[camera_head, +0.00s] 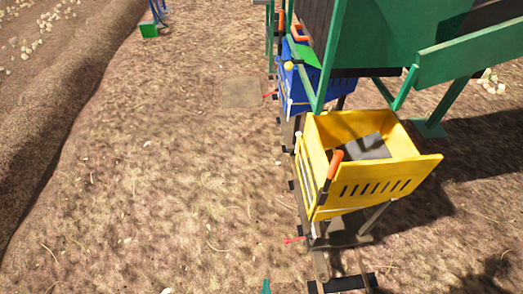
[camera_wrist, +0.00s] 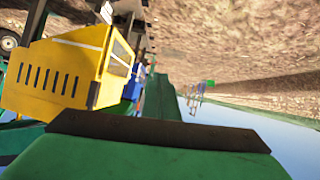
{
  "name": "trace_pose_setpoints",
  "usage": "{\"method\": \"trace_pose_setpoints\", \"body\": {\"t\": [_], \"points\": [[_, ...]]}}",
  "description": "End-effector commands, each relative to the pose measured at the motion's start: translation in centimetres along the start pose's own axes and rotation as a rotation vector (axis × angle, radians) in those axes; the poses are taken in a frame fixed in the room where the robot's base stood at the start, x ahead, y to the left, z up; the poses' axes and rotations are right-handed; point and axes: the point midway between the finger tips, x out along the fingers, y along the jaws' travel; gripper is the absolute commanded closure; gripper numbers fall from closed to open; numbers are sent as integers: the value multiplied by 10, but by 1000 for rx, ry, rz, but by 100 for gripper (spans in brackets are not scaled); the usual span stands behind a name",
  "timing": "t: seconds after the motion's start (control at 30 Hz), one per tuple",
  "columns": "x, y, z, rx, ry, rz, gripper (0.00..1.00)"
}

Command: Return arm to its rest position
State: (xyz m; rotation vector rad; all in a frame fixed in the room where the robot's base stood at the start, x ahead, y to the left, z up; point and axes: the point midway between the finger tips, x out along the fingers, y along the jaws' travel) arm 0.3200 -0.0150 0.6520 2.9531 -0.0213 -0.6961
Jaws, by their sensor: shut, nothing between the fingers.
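My gripper (camera_wrist: 159,132) fills the bottom of the wrist view as a broad green shape with a dark brown bar across its front edge. It is shut and holds nothing. The wrist view is turned over, with ground at the top and sky at the lower right. In the head view only a small green tip shows at the bottom edge, and I cannot tell what it is part of. The rest of my arm is hidden.
A yellow cart (camera_head: 330,196) with a grey slab inside stands on rails at the right; it also shows in the wrist view (camera_wrist: 75,72). A blue cart (camera_head: 296,100) stands behind it. The green elevator frame (camera_head: 375,60) rises above. Bare soil at the left is free.

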Motion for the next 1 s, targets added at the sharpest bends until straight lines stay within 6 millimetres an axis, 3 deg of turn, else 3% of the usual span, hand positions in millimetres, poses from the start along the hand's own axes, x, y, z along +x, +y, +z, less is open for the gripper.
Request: {"method": "trace_pose_setpoints", "body": {"t": [0.03, 0.3, 0.5, 0.7, 1.0], "points": [[-22, 0, -11, 8, 18, -3, 100], [-118, 2, -88, 61, 140, -14, 100], [-162, 6, -137, 92, 204, -21, 100], [-177, 7, -155, 104, 229, -23, 100], [-171, 7, -150, 101, 218, -24, 100]]}}
